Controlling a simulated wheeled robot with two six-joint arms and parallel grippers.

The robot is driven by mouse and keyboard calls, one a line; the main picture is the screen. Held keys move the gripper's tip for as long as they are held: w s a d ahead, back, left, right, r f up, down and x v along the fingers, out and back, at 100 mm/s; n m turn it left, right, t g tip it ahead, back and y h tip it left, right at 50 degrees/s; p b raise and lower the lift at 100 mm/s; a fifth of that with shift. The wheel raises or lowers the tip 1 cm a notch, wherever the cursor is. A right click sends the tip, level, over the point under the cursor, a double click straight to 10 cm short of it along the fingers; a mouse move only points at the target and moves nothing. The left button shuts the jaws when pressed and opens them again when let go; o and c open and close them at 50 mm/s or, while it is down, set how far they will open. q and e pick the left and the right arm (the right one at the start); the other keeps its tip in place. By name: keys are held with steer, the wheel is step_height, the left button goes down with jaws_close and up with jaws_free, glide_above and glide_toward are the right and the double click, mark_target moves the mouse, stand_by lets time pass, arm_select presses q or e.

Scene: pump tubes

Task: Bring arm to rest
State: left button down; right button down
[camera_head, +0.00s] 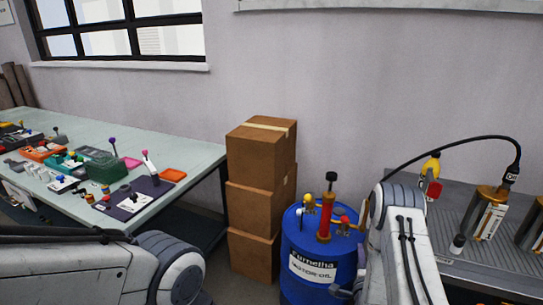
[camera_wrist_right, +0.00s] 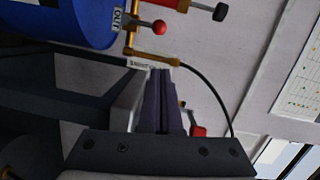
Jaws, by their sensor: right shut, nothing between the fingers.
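My right arm (camera_head: 405,250) rises at the lower right in the head view, in front of the right side of the blue oil drum (camera_head: 298,282). In the right wrist view my right gripper (camera_wrist_right: 162,76) has its dark fingers together with nothing between them. They point at a brass pipe fitting (camera_wrist_right: 152,57) with a white tag, and I cannot tell whether they touch it. A red pump (camera_head: 325,217) with a black handle stands on the drum. My left arm (camera_head: 100,270) is folded low at the left; its gripper is out of view.
Stacked cardboard boxes (camera_head: 255,215) stand left of the drum. A table (camera_head: 205,155) with several small tools is at the left. A grey ribbed bench (camera_head: 500,262) at the right holds brass-and-silver units (camera_head: 487,217). A black hose (camera_head: 455,142) arches above it.

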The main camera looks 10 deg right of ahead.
steer(key=w+a+r+n+g+y+p, duration=0.1)
steer(key=w+a+r+n+y, duration=0.1)
steer(key=w+a+r+n, duration=0.3)
steer(key=a+r+n+g+y+p, duration=0.1)
steer(key=a+n+g+y, duration=0.15)
steer(key=a, duration=0.45)
steer(key=s+a+r+n+g+y+p, duration=0.1)
steer(key=s+a+r+n+g, duration=0.15)
steer(key=a, duration=0.35)
steer(key=s+a+r+n+g+y+p, duration=0.1)
steer(key=s+a+r+n+y, duration=0.15)
steer(key=a, duration=0.35)
steer(key=s+a+r+n+g+p, duration=0.1)
steer(key=s+a+r+n+g, duration=0.3)
steer(key=s, duration=0.4)
steer(key=s+a+r+n+g+p, duration=0.1)
steer(key=s+a+r+n, duration=0.35)
steer(key=s, duration=0.35)
steer(key=s+r+n+g, duration=0.2)
steer(key=s+n, duration=0.1)
steer(key=s, duration=0.4)
steer(key=s+d+r+n+g, duration=0.1)
steer(key=s+r+n+g, duration=0.1)
steer(key=s+n, duration=0.2)
steer(key=s+p, duration=0.1)
steer(key=s, duration=0.2)
steer(key=shift+s+d+h, duration=0.25)
steer(key=shift+s+h, duration=0.15)
